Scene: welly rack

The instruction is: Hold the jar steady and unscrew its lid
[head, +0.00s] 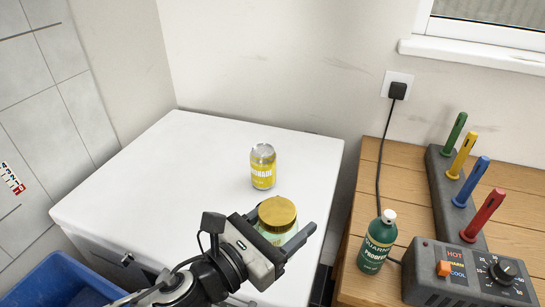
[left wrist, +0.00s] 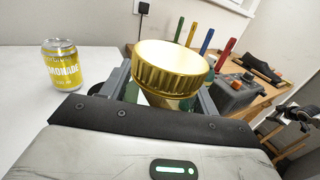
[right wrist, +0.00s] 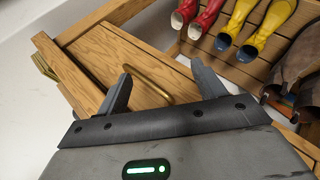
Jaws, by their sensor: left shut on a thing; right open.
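The jar (head: 274,238) stands on the white worktop with its gold ribbed lid (head: 277,212) on top. The lid fills the middle of the left wrist view (left wrist: 170,70). My left gripper (head: 289,243) is shut on the jar's body, one finger on each side below the lid. Most of the jar's body is hidden by the gripper and lid. My right gripper (right wrist: 160,90) is not in the head view. In its own wrist view it is open and empty, above a wooden bench with a brass handle (right wrist: 148,84).
A yellow lemonade can (head: 263,167) stands behind the jar on the white top (head: 190,160). To the right, a wooden bench (head: 368,185) holds a green bottle (head: 377,243) and a heater box (head: 470,272) with coloured pegs. A blue crate (head: 62,280) is at lower left.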

